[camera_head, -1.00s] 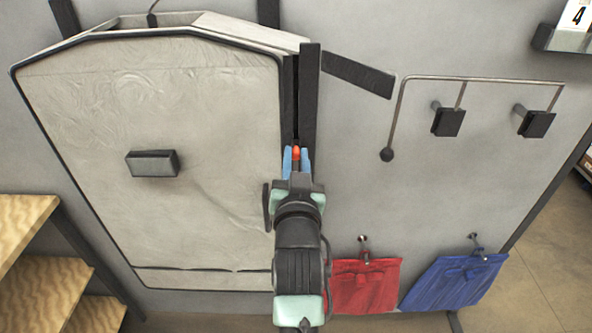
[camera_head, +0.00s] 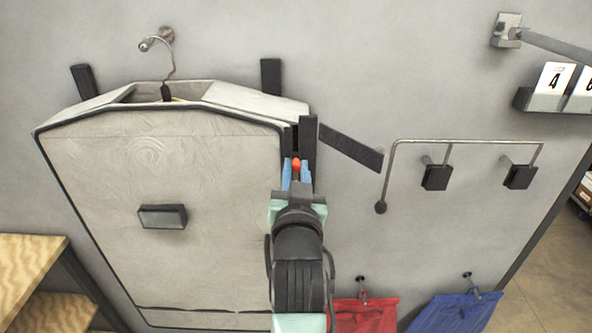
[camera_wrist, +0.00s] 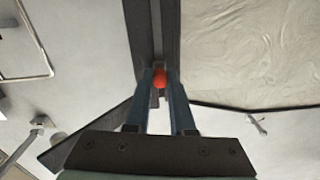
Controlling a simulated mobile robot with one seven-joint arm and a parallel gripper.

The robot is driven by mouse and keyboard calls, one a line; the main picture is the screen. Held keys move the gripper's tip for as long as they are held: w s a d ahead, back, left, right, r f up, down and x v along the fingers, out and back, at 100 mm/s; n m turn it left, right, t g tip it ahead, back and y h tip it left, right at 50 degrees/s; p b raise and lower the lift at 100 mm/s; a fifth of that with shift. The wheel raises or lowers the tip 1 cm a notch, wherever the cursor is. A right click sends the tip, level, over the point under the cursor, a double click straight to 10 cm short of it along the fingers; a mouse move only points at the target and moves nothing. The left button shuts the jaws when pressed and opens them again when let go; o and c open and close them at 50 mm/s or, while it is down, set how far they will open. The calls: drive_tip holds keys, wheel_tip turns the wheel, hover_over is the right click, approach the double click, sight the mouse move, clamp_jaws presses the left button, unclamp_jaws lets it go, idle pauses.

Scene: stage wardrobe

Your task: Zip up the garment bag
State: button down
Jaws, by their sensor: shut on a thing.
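The garment bag (camera_head: 215,230) is pale with dark piping and hangs on the grey wall from a hook. The zip track (camera_head: 307,135) is a dark vertical strip along its right edge. An orange-red zip pull (camera_head: 296,164) sits on this track, near the upper part of it. My gripper (camera_head: 297,172) has blue fingers and is shut on the zip pull. In the wrist view the zip pull (camera_wrist: 160,78) shows between the fingertips, in line with the dark track (camera_wrist: 157,35). My arm hides the lower part of the bag's right edge.
A dark slanted flap (camera_head: 351,147) sticks out right of the track. A metal rail (camera_head: 465,142) with a ball end is to its right. Red cloth (camera_head: 366,315) and blue cloth (camera_head: 455,312) hang below. Wooden steps (camera_head: 28,265) stand at lower left.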

drive_tip(key=c, duration=1)
unclamp_jaws()
drive_tip(key=shift+r, duration=0.4)
drive_tip(key=shift+c, duration=0.2)
drive_tip(key=shift+o, duration=1.4)
drive_tip(key=shift+f, duration=0.15)
drive_tip(key=shift+s+f, duration=0.15)
drive_tip(key=shift+s, duration=0.45)
drive_tip(key=s+b, duration=0.3)
drive_tip(key=s, duration=0.8)
drive_tip(key=shift+s, duration=0.4)
